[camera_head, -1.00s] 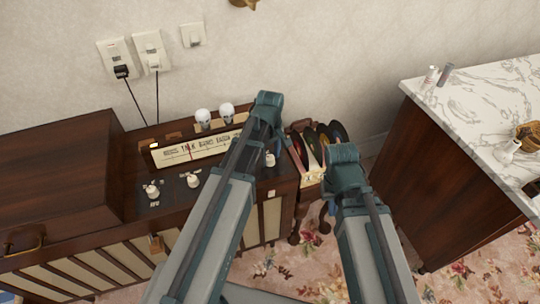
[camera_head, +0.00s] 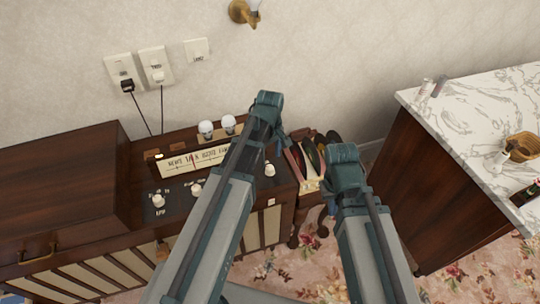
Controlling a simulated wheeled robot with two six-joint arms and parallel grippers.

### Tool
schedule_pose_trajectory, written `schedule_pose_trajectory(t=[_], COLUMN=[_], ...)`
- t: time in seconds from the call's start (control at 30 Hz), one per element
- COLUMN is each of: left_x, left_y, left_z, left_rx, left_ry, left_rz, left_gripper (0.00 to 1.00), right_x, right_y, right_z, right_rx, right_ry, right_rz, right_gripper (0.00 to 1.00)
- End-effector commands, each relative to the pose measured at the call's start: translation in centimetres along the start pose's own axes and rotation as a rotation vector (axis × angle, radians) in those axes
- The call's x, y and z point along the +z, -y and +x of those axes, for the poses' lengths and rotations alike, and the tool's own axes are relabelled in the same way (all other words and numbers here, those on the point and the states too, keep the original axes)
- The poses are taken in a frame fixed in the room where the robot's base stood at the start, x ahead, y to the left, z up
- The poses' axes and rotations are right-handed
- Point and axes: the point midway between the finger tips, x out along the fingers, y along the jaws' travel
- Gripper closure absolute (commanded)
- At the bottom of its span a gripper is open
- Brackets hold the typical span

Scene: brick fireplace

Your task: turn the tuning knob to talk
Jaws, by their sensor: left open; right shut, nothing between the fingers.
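The radio dial (camera_head: 180,168) is a cream strip with printed station names in the wooden cabinet, and its red needle (camera_head: 194,160) stands at about the word TALK. White knobs show below it: a left one (camera_head: 158,200) above a small label, a middle one (camera_head: 196,189) partly behind my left arm, and a right one (camera_head: 269,170) just right of that arm. I cannot read which is the tuning knob. My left arm crosses in front of the dial's right part. My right arm is to the right, in front of the record rack. Both grippers are hidden behind my arm links.
Two white bulbs (camera_head: 206,129) stand behind the dial. A closed wooden lid (camera_head: 58,178) is at left. Records (camera_head: 314,155) stand in a rack right of the cabinet. A marble-topped counter (camera_head: 475,105) is at right. Cords hang from the wall plates (camera_head: 157,66).

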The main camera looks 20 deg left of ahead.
Motion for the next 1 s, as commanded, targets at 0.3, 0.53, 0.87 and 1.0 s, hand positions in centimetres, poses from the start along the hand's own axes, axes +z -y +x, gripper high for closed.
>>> schedule_pose_trajectory(t=[0.3, 0.53, 0.87, 1.0], left_x=[0.0, 0.0, 0.0, 0.0], left_y=[0.0, 0.0, 0.0, 0.0], left_z=[-5.7, -8.0, -8.1, -8.1], left_rx=[0.0, 0.0, 0.0, 0.0], left_ry=[0.0, 0.0, 0.0, 0.0], left_rz=[0.0, 0.0, 0.0, 0.0], left_gripper=[0.3, 0.3, 0.3, 0.3], right_x=[0.3, 0.5, 0.5, 0.5], right_y=[-0.5, -0.8, -0.8, -0.8], right_z=[-5.7, -8.0, -8.1, -8.1], right_rx=[0.0, 0.0, 0.0, 0.0], right_ry=[0.0, 0.0, 0.0, 0.0], right_rz=[0.001, 0.001, 0.0, 0.001], right_gripper=[1.0, 1.0, 1.0, 1.0])
